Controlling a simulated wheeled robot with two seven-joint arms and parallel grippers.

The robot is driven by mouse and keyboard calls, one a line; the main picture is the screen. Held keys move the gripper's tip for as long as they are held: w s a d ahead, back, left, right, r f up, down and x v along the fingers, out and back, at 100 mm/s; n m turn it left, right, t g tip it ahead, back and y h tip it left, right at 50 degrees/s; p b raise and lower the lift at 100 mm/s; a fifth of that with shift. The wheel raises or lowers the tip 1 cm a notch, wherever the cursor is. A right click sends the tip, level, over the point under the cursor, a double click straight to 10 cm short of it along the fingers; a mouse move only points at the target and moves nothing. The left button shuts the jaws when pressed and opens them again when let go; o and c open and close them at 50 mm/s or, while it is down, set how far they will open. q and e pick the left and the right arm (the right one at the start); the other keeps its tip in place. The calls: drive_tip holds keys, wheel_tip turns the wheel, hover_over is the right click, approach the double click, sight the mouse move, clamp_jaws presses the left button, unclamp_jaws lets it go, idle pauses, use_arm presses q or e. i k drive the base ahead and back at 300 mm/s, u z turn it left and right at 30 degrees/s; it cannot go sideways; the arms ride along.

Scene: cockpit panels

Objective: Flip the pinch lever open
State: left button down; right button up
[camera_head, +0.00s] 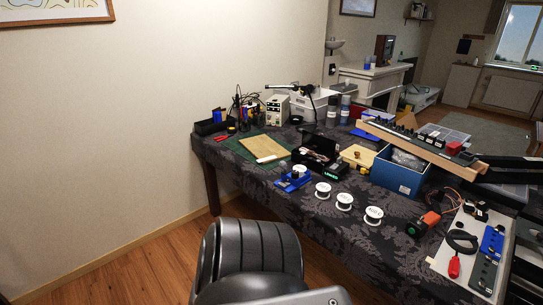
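I cannot single out the pinch lever at this size. A white panel (448,264) at the right front of the table carries small modules, and the lever may be among them. On it are a blue module (491,243), a dark grey-green module (483,273), a black looped cable (461,241) and a red-handled part (454,266). A long wooden-edged panel (420,144) with black, white and red switch parts lies tilted above a blue box (396,176). Neither gripper shows clearly in the head view.
The table (330,215) has a dark patterned cloth. White spools (344,201), a blue tool (293,181), a black open box (318,152), an orange-and-black tool (423,223) and a wooden board (260,149) lie on it. A black ribbed form (252,249) stands before the table.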

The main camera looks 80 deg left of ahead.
sight(283, 164)
drive_tip(key=u, duration=1.65)
drive_tip(key=i, duration=0.35)
drive_tip(key=u, duration=0.05)
